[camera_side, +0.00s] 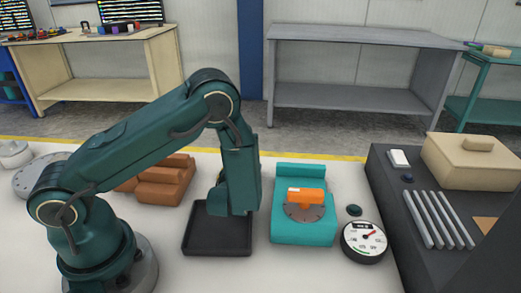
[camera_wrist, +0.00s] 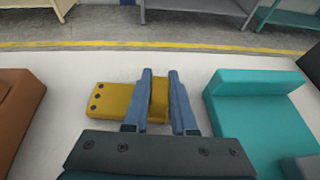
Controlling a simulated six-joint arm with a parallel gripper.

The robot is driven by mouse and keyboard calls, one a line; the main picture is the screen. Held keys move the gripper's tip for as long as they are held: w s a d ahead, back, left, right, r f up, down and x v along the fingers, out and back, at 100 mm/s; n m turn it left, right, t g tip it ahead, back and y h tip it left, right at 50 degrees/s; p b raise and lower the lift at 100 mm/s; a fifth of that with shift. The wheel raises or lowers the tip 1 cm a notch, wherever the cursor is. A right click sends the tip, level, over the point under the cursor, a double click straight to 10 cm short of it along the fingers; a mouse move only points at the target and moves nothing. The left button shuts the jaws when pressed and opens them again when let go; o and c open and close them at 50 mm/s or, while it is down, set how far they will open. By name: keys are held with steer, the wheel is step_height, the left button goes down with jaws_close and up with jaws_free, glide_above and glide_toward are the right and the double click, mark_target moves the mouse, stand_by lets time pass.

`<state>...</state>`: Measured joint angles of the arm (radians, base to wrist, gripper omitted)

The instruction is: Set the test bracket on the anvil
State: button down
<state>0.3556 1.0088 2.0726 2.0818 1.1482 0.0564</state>
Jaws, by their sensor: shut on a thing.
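The test bracket (camera_wrist: 114,99) is yellow, with a flat plate with dark holes and a raised part. In the wrist view my gripper (camera_wrist: 160,78) is shut on the raised part, and the plate sticks out to the left. In the side view my arm hides the bracket and the fingers, behind the black tray. A teal block (camera_side: 290,238) stands right of my gripper, also in the wrist view (camera_wrist: 258,130). It carries a grey disc (camera_side: 304,215), perhaps the anvil, with an orange piece (camera_side: 306,197) over it. The bracket is clear of the block.
The black tray (camera_side: 217,252) looks empty where visible. Brown rounded blocks (camera_side: 165,188) lie to the left. A round dial gauge (camera_side: 364,240) and a small dark disc (camera_side: 354,210) sit right of the teal block. A dark bench (camera_side: 398,218) with grey bars and a beige box stands farther right.

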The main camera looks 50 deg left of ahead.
steer(key=shift+f, duration=0.15)
steer(key=c, duration=0.7)
jaws_free()
